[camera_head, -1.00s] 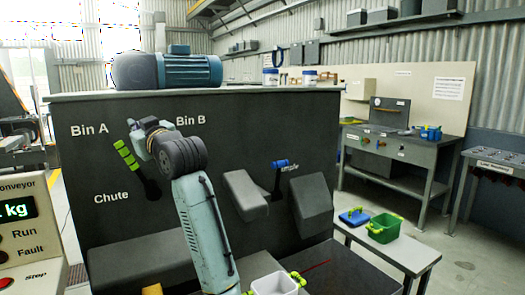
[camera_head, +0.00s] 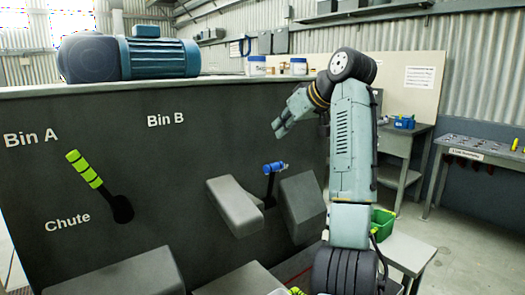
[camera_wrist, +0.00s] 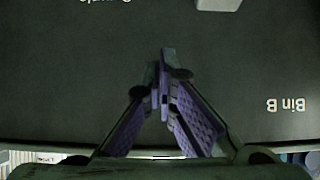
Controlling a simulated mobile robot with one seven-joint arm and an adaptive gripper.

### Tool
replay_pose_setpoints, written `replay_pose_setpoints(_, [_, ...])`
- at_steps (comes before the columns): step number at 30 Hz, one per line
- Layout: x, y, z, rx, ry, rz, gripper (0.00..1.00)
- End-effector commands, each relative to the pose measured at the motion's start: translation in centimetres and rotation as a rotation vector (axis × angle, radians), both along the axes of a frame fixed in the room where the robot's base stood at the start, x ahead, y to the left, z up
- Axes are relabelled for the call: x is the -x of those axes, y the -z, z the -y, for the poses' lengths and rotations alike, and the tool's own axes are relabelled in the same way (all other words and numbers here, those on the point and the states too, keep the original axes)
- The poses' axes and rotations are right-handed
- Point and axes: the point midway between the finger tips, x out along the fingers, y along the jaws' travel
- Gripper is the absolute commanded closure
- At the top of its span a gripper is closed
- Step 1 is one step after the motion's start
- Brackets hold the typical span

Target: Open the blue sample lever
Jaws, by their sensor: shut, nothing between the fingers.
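The blue sample lever (camera_head: 275,168) stands out from the dark machine panel, its blue handle on top of a black stem. It sits between two grey sloped chutes. My gripper (camera_head: 280,126) is above the blue handle in the head view, apart from it. In the wrist view my gripper (camera_wrist: 164,75) has its fingertips together with nothing between them, facing the dark panel. The blue lever does not show in the wrist view, which has the panel upside down with part of a label at the top edge.
A green-handled lever (camera_head: 85,170) is on the panel's left, by the Bin A and Chute labels. Grey chutes (camera_head: 234,206) and (camera_head: 302,208) flank the blue lever closely. A blue motor (camera_head: 160,57) sits on top of the machine. A green bin (camera_head: 382,224) is partly behind my arm.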

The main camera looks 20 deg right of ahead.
Motion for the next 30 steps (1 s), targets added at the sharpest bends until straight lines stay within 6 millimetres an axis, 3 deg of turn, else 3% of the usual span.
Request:
replay_pose_setpoints(14, [-0.4,0.3,-0.1,0.0,0.001,-0.002,1.0])
replay_pose_setpoints(29, [-7.5,5.9,-2.7,-0.001,0.0,-0.005,1.0])
replay_pose_setpoints(30, [-7.2,6.4,-2.4,-0.001,0.003,-0.001,1.0])
